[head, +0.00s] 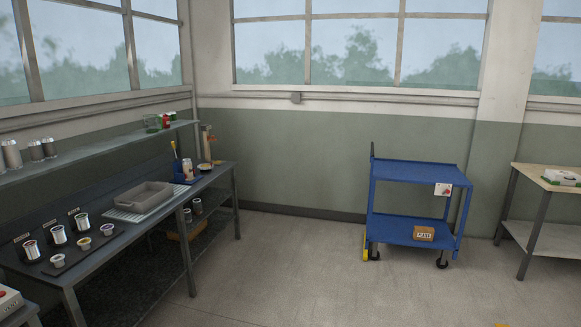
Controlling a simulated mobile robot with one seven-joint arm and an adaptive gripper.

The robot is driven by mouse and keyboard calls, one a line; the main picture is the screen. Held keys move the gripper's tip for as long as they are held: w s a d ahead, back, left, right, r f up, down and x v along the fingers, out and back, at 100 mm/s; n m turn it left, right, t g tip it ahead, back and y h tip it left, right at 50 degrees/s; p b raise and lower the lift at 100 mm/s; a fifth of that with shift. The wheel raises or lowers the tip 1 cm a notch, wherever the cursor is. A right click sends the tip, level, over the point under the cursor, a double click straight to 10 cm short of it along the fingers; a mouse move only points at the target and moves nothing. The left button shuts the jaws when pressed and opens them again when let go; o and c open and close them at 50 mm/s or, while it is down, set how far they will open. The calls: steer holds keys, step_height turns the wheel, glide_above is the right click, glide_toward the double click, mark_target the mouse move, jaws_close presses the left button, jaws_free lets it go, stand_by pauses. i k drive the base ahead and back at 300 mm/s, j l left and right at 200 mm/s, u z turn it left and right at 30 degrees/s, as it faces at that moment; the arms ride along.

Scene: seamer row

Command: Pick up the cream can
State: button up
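My gripper is not in view. Several small cans stand on the dark bench at the left, too small to be sure which is the cream can. A pale cream-looking cylinder (187,168) stands by a blue holder (181,178) towards the bench's far end. Three upright pale, metal-ended cans (58,235) stand in a row near the bench's back edge at the near end. In front of them, three shorter cups or cans (84,243) stand on a dark tray or mat (68,264).
A grey bin (144,197) rests on the bench (100,267). Metal cans (12,154) stand on the shelf above. A blue cart (416,170) holds a small brown box (424,233). A table (550,178) stands at the right. The floor (300,275) between is clear.

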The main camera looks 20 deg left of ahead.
mark_target(188, 168)
steer(key=u, duration=1.6)
steer(key=i+z, duration=0.15)
steer(key=i, duration=4.95)
